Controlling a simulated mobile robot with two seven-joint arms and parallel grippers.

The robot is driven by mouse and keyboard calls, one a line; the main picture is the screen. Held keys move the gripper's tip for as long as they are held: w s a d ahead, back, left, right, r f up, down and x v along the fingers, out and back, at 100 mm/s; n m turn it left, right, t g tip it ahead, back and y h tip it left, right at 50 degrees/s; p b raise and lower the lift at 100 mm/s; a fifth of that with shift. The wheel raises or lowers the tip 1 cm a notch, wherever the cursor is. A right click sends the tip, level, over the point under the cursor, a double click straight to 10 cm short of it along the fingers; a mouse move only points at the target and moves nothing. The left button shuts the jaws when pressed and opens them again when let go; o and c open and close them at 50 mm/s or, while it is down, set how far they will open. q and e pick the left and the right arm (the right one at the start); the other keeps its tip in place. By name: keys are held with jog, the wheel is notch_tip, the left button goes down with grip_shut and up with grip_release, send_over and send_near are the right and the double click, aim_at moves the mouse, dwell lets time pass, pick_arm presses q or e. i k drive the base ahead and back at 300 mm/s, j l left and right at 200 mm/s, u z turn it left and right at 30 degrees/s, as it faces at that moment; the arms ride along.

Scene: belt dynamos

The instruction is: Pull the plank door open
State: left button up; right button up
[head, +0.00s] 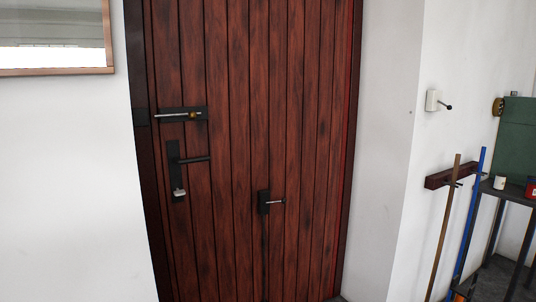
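The red-brown plank door (245,150) fills the middle of the head view and looks shut in its dark frame (141,80). Near its left edge is a slide bolt (175,115) with a silver rod and a brass-coloured knob. I cannot tell whether the rod enters the dark keeper (141,117) on the frame. Below it is a black handle plate (174,170) with a lever (195,159) pointing right, level, and a small pale fitting (179,192) at its foot. Neither gripper is in view.
A white switch box with a lever (433,101) is on the right wall. Below it are a dark red rack (450,176), a brown pole (440,230), a blue pole (468,225) and a dark table (510,191) bearing a white cup (499,183). A framed panel (55,71) hangs upper left.

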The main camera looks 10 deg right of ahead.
aim_at(268, 80)
jog(key=i+l+u, duration=0.15)
jog(key=u, duration=1.85)
jog(key=l, duration=0.95)
